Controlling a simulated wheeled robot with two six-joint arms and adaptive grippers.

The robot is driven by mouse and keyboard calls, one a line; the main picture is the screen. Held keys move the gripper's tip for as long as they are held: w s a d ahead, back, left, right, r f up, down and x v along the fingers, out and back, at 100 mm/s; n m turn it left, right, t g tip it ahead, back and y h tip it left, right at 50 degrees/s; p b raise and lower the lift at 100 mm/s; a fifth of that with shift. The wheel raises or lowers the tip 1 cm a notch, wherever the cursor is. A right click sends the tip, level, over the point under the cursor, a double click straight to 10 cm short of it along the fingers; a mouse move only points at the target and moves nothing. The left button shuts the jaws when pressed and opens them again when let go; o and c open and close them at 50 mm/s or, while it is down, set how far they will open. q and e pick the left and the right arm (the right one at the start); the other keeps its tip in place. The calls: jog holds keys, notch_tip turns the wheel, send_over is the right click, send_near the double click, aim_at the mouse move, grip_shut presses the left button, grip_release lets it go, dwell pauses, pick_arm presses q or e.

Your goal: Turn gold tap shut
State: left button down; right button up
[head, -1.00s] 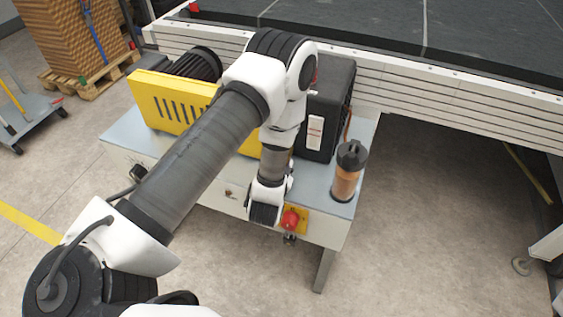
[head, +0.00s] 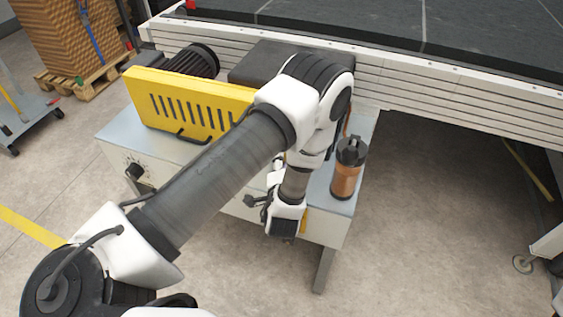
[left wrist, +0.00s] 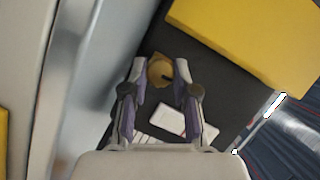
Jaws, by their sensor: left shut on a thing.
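In the head view my left arm reaches over the grey bench (head: 215,205). Its forearm and wrist hide the fingers and the tap there. Which way the tap's handle points I cannot tell. My right gripper is not in view.
A yellow slotted guard (head: 190,105) and a black box (head: 265,62) stand on the bench behind my arm. A bottle with brown contents (head: 346,172) stands close to the right of my wrist. The floor (head: 420,220) right of the bench is clear.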

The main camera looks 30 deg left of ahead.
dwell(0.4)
pick_arm(q)
jog(key=c, duration=0.9)
grip_release()
jog(key=shift+d, duration=0.1)
jog(key=v, duration=0.8)
jog(key=shift+f, duration=0.1)
